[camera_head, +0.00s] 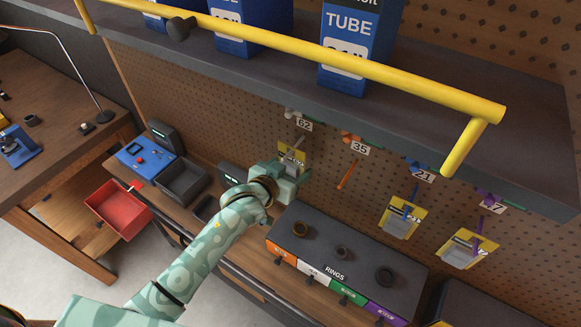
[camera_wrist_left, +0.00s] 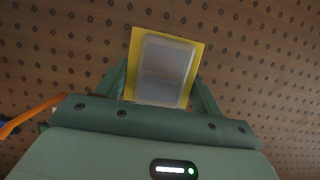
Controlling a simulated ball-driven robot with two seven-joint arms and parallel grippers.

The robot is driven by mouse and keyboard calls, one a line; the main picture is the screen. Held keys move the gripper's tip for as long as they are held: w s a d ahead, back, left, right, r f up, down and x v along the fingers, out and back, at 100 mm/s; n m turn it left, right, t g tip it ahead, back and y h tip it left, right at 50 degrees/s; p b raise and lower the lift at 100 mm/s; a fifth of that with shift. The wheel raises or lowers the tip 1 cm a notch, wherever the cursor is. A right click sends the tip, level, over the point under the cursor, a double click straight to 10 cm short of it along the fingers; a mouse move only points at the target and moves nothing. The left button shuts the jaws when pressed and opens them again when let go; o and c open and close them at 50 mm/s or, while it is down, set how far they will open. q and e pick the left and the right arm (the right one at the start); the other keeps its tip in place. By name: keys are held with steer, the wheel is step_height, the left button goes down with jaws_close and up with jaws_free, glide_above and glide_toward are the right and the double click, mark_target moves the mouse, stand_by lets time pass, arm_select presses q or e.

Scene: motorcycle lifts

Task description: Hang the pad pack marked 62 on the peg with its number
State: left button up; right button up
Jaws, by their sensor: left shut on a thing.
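My left gripper (camera_head: 291,168) is shut on a pad pack (camera_head: 285,149), a yellow card with a clear grey blister. In the left wrist view the pack (camera_wrist_left: 163,68) stands up between the two green fingers, slightly tilted, its blister facing the camera. No number is readable on it. The tag marked 62 (camera_head: 304,125) is on the pegboard, with its pale peg (camera_head: 291,113) beside it to the left. The pack is just below this tag; I cannot tell whether it touches the peg. My right gripper is not in view.
Tags 35 (camera_head: 359,149) and 21 (camera_head: 422,175) are further right. Yellow packs hang at the right (camera_head: 399,219). A yellow rail (camera_head: 350,65) and a shelf with blue boxes (camera_head: 357,40) are above. A dark RINGS box (camera_head: 345,262) stands below, and a red bin (camera_head: 117,207) at the left.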

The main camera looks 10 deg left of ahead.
arm_select(q)
steer(key=o, duration=1.1)
steer(key=shift+o, duration=0.2)
